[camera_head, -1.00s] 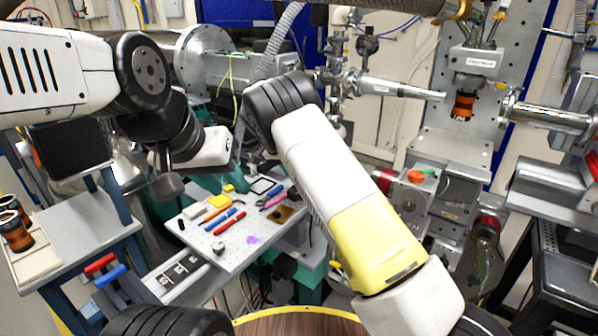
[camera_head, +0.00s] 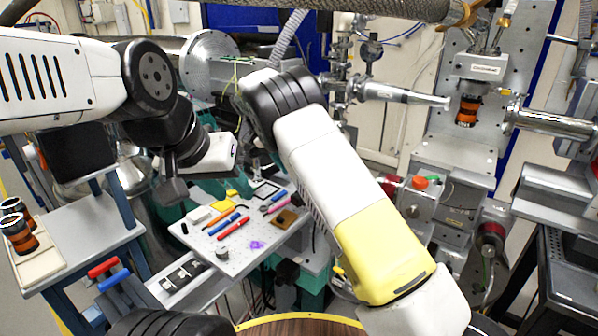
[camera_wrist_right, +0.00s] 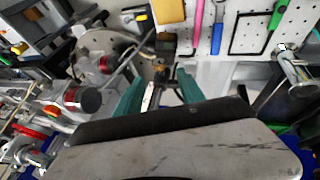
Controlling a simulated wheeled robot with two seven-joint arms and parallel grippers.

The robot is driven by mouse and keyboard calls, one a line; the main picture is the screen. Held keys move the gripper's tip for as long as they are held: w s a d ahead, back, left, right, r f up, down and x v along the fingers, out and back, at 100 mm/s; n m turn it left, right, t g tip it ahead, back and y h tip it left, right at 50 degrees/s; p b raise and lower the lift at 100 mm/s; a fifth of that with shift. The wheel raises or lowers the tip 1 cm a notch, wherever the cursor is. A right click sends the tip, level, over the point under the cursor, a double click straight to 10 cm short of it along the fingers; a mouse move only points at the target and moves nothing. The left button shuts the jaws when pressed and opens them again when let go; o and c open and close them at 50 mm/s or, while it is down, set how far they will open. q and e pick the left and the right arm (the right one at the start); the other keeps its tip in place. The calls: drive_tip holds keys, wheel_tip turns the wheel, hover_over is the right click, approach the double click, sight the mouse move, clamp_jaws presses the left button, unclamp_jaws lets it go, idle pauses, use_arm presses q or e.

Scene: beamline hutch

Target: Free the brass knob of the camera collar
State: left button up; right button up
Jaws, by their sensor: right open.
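An orange and black cylindrical camera (camera_head: 467,110) hangs upright below a grey labelled block (camera_head: 481,67) at the upper right of the head view. A small brass-coloured part (camera_head: 506,93) shows beside it, but I cannot tell whether it is the knob; the collar is too small to make out. My left gripper (camera_head: 172,190) hangs at the left, far from the camera, and its jaw state is unclear. My right gripper (camera_wrist_right: 159,88) is open and empty in the right wrist view; in the head view it is hidden. The camera is not clear in the wrist view.
A white perforated board (camera_head: 202,246) with pens and tools lies in the middle. Two more orange-banded cylinders stand in a pale tray (camera_head: 42,272) at the far left. A metal beam tube (camera_head: 405,95) and another tube (camera_head: 552,118) flank the camera closely.

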drive_tip(key=shift+s+a+r, duration=0.1)
drive_tip(key=shift+a+r, duration=0.05)
drive_tip(key=shift+r, duration=0.2)
drive_tip(key=s+d+m+t+y, duration=0.1)
drive_tip(key=s+d+t+y, duration=0.25)
drive_tip(key=d+y, duration=0.2)
drive_tip(key=x, duration=0.8)
drive_tip(key=shift+w+a+r, duration=0.1)
drive_tip(key=shift+a, duration=0.3)
clamp_jaws()
